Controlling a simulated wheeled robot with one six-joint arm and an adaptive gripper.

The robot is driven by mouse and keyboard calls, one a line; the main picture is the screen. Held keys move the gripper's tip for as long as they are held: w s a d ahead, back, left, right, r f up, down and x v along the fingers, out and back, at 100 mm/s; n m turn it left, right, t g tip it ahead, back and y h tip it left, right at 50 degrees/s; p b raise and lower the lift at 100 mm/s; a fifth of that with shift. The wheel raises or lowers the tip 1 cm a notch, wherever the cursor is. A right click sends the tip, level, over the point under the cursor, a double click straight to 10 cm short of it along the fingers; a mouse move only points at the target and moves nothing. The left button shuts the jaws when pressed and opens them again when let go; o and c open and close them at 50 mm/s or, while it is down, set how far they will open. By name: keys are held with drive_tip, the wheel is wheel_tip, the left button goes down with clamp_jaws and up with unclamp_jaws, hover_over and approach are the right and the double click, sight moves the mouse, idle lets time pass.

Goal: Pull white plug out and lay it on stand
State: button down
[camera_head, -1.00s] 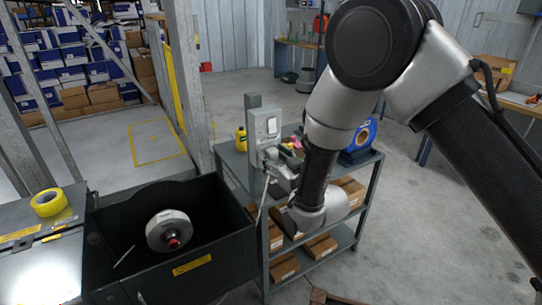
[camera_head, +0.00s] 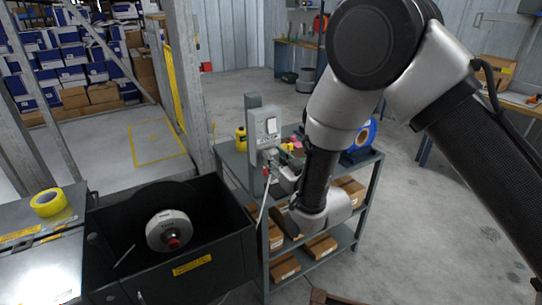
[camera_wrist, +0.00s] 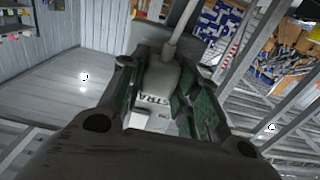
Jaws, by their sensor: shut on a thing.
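The white plug (camera_wrist: 162,78) sits between the green-padded fingers of my gripper (camera_wrist: 158,95) in the wrist view, with its pale cable (camera_wrist: 182,28) running upward in that picture. My gripper is shut on it. In the head view my gripper (camera_head: 272,164) is just below the grey socket box (camera_head: 264,128), and the plug is too small and covered to make out. The cable (camera_head: 263,205) hangs down the front of the cart. I cannot tell whether the plug still touches the socket. The grey shelf cart (camera_head: 318,241), likely the stand, carries the socket box on a post.
A blue roll (camera_head: 362,138), a yellow bottle (camera_head: 241,139) and small items crowd the cart top. Cardboard boxes (camera_head: 284,265) lie on its shelves. A dark bin (camera_head: 215,240) with a white disc (camera_head: 168,230) stands to the left. Yellow tape (camera_head: 48,202) lies on the left bench.

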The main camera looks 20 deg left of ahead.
sight(275, 155)
drive_tip(key=shift+v, duration=2.65)
drive_tip(key=shift+d+r, duration=0.1)
drive_tip(key=shift+r, duration=0.45)
drive_tip(key=w+d+f+m+t+h, duration=0.1)
drive_tip(key=w+d+m+t+h, duration=0.15)
drive_tip(key=w+d, duration=0.45)
drive_tip(key=w+d+f+m+t+h, duration=0.1)
drive_tip(key=w+d+f+m+h, duration=0.15)
drive_tip(key=d, duration=0.95)
drive_tip(key=w+d+f+m+t+h, duration=0.1)
drive_tip(key=w+d+t+h, duration=0.15)
drive_tip(key=w+d, duration=0.5)
drive_tip(key=d+f+m+h, duration=0.2)
drive_tip(key=d+m+h, duration=0.3)
drive_tip(key=d, duration=1.4)
drive_tip(key=shift+n+h, duration=0.6)
drive_tip(key=shift+h, duration=0.05)
drive_tip(key=s, duration=0.1)
drive_tip(key=s+r, duration=0.1)
drive_tip(key=s+d+r, duration=0.1)
drive_tip(key=s, duration=0.1)
drive_tip(key=shift+r, duration=0.25)
